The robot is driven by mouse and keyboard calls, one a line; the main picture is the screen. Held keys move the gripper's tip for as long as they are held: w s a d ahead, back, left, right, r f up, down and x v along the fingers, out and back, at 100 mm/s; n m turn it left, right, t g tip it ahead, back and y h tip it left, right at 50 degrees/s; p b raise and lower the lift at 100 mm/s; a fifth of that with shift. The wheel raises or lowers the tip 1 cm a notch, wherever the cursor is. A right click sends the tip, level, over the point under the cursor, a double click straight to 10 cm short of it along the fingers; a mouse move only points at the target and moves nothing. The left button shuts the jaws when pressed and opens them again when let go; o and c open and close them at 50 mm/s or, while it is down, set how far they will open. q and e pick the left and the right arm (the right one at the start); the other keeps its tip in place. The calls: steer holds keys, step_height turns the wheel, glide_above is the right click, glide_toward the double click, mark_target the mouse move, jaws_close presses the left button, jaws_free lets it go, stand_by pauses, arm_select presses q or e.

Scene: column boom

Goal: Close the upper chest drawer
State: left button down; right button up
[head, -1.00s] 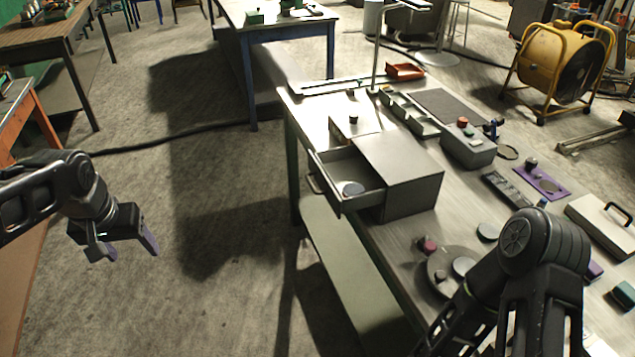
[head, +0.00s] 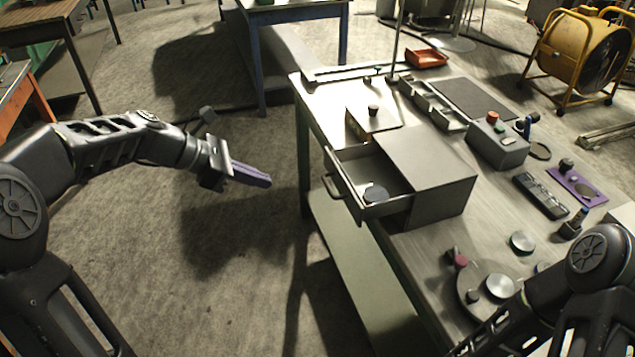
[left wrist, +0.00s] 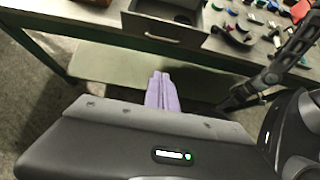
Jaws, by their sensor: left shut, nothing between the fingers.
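A grey metal chest (head: 432,160) stands on the workbench. Its drawer (head: 385,211) is pulled out to the left, past the bench's edge, with a round grey disc (head: 375,194) inside. The drawer's handle (head: 333,187) is on the front; the drawer front also shows at the top of the left wrist view (left wrist: 160,30). My left gripper (head: 266,180), with purple fingers, is shut and empty over open floor, left of the handle and apart from it. My right arm is at the lower right; its gripper is not seen.
The workbench (head: 470,235) carries a turntable with discs (head: 470,287), a control box (head: 497,142), a divided tray (head: 433,105) and a red bin (head: 426,58). A pale green lower shelf (head: 365,285) runs beneath. Floor left of the bench is clear.

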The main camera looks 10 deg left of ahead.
arm_select(q)
steer(key=shift+w+f, duration=0.15)
steer(key=shift+d, duration=0.1)
steer(key=w+d+r+p+x, duration=0.1)
steer(key=r+p+x, duration=0.1)
steer(key=x, duration=1)
steer(key=shift+d, duration=0.4)
